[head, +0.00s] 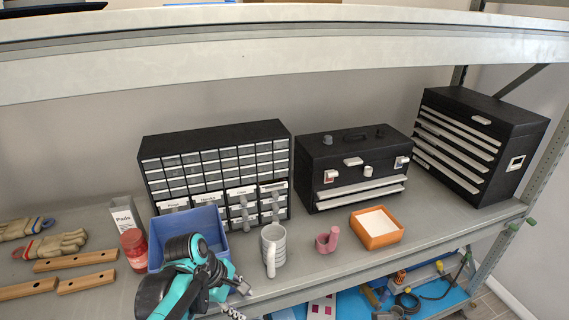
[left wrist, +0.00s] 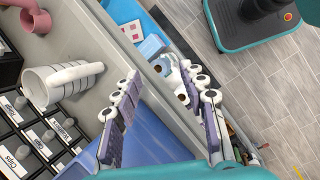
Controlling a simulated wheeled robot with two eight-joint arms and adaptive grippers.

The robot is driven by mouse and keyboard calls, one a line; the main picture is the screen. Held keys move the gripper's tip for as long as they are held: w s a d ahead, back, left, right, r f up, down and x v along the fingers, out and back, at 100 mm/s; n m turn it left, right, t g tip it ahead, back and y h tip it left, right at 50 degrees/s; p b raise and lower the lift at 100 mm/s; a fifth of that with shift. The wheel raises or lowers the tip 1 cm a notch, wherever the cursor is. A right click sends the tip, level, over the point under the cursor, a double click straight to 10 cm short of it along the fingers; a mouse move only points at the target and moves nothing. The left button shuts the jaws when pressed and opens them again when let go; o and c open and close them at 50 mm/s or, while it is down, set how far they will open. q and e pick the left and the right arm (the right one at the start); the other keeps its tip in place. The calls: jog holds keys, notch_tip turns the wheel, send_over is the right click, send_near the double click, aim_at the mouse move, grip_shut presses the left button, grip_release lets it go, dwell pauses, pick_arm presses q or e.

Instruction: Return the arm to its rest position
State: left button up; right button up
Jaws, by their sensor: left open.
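My left arm (head: 190,270), teal and black, comes up from the bottom of the head view in front of the blue bin. My left gripper (head: 237,298) is at the shelf's front edge, below and left of the grey ribbed mug (head: 273,248). In the left wrist view its two segmented fingers (left wrist: 160,72) are spread apart with nothing between them. The blue bin (left wrist: 155,145) shows behind and between the fingers there. The mug (left wrist: 58,84) lies to the left of the fingers, apart from them. My right gripper is in neither view.
The shelf holds a drawer cabinet (head: 217,170), a black toolbox (head: 350,165), a larger drawer chest (head: 475,145), an orange box (head: 377,240), a pink cup (head: 327,241), a red jar (head: 134,248), gloves (head: 55,245) and wooden bars (head: 75,260). An upper shelf (head: 280,50) hangs above.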

pick_arm(q)
jog(key=s+a+f+m+t+y+b, duration=0.3)
jog(key=s+a+f+m+t+b, duration=0.2)
jog(key=f+m+b, duration=0.6)
jog(key=s+a+m+b, duration=0.2)
jog(key=s+m, duration=0.1)
jog(key=m, duration=0.1)
jog(key=shift+s+f+y, duration=0.15)
jog(key=shift+s+y, duration=0.15)
